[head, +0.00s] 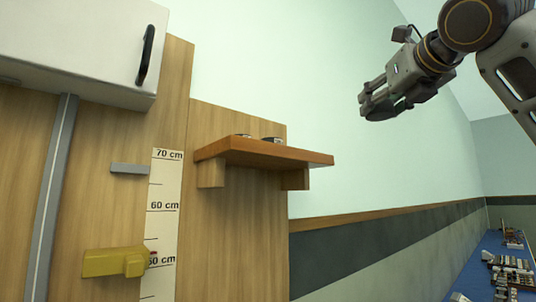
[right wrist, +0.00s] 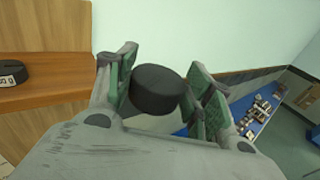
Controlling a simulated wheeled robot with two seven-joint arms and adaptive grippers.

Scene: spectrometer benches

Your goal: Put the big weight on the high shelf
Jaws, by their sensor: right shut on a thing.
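The high shelf (head: 265,153) is a brown wooden board on two brackets on the wooden panel. It also shows at the left of the right wrist view (right wrist: 60,92). My right gripper (head: 372,107) is up in the air to the right of the shelf, apart from it. It is shut on a black round weight (right wrist: 157,90), which sits between its green-padded fingers in the right wrist view. In the head view the fingers mostly hide this weight. No label shows on it, so its size mark cannot be read. My left gripper is not in view.
Two dark objects stand on the shelf, a left one (head: 243,136) and a right one (head: 272,140). A white cabinet (head: 75,45) hangs at upper left. A height scale (head: 164,225) and a yellow block (head: 115,262) are below. A blue bench (head: 480,270) is far right.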

